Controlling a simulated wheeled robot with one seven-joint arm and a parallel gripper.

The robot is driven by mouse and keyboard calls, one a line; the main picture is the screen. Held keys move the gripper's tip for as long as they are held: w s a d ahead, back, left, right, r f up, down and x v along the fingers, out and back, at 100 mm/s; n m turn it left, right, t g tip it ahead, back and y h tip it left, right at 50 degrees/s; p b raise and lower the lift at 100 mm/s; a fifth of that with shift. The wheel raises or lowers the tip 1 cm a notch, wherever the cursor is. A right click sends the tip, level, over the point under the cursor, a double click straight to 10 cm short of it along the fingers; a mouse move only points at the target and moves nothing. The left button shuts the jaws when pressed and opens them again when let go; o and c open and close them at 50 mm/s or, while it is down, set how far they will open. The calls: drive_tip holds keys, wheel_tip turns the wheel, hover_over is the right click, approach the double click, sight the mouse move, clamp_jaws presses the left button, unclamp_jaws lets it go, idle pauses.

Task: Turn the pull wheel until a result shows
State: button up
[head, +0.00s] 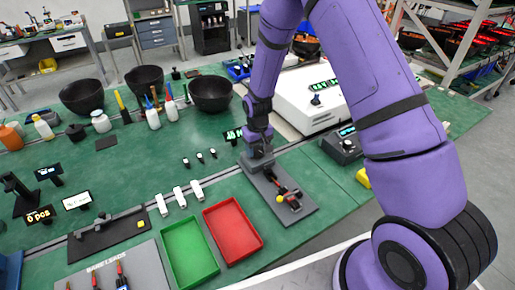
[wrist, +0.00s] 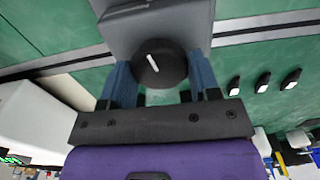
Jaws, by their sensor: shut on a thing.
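The pull wheel is a round black knob (wrist: 160,66) with a white line on its face, mounted on a grey block (wrist: 185,22). In the wrist view my gripper (wrist: 161,84) has one blue finger on each side of the knob, closed on it. The white line is tilted slightly from upright. In the head view my gripper (head: 258,148) is at the grey block at the back end of a grey base plate (head: 308,208); the knob itself is hidden there. A red and black clamp-like part lies on the plate. A small green-lit display (head: 233,134) stands behind; its text is not clearly readable.
A red tray (head: 233,232) and a green tray (head: 190,254) stand left of the plate. Several small white items lie behind them. A white instrument (head: 315,103) and a dark box with a display (head: 343,146) are at the right. Black bowls stand farther back.

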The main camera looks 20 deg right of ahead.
sight(258, 149)
idle(0.4)
drive_tip(key=o, duration=0.9)
wheel_tip(258, 149, up, 11)
drive_tip(key=shift+f, duration=0.1)
idle(0.4)
